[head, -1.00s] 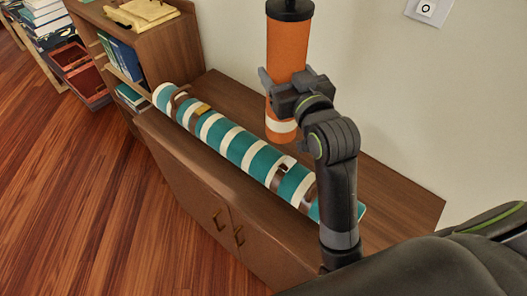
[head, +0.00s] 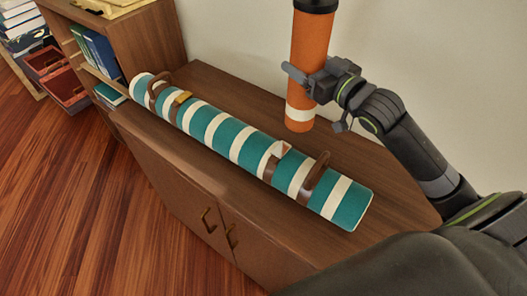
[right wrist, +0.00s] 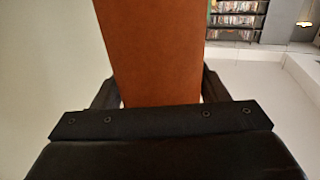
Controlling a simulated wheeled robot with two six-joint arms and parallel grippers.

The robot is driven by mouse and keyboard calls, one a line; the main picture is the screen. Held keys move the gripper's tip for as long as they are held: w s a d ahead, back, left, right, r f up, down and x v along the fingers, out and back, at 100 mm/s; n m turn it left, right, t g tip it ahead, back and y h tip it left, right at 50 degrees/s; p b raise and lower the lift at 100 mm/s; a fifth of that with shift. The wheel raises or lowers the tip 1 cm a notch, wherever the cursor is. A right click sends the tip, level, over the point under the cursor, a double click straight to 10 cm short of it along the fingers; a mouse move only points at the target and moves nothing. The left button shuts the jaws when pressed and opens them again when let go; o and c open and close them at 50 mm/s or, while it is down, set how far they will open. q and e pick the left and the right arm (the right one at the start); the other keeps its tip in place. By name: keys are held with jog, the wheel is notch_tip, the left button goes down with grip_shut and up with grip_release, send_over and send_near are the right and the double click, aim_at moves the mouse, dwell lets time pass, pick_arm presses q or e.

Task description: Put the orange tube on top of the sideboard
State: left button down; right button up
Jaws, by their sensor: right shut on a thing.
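The orange tube (head: 311,48) has a dark cap at its top and a white band near its lower end. My right gripper (head: 308,82) is shut on it and holds it nearly upright over the back part of the sideboard (head: 235,88). I cannot tell for sure whether its lower end touches the top. In the right wrist view the tube (right wrist: 152,50) stands between the fingers, its ends out of view. My left gripper is not in view.
A teal and white striped roll (head: 235,138) with brown straps lies lengthwise along the sideboard top, in front of the tube. A wooden bookshelf (head: 150,45) stands at the left end. Bare top shows behind the roll. The wall is close behind.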

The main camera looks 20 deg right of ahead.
aim_at(315, 108)
jog(key=shift+d+f+y+b, duration=0.3)
jog(key=shift+d+f+b, duration=0.2)
jog(key=shift+d, duration=0.2)
notch_tip(315, 108, down, 6)
jog(key=shift+b, duration=0.7)
jog(key=shift+f+b, duration=0.6)
jog(key=shift+f, duration=1.45)
jog(key=o, duration=0.7)
jog(key=shift+f, duration=0.1)
jog(key=o, duration=0.4)
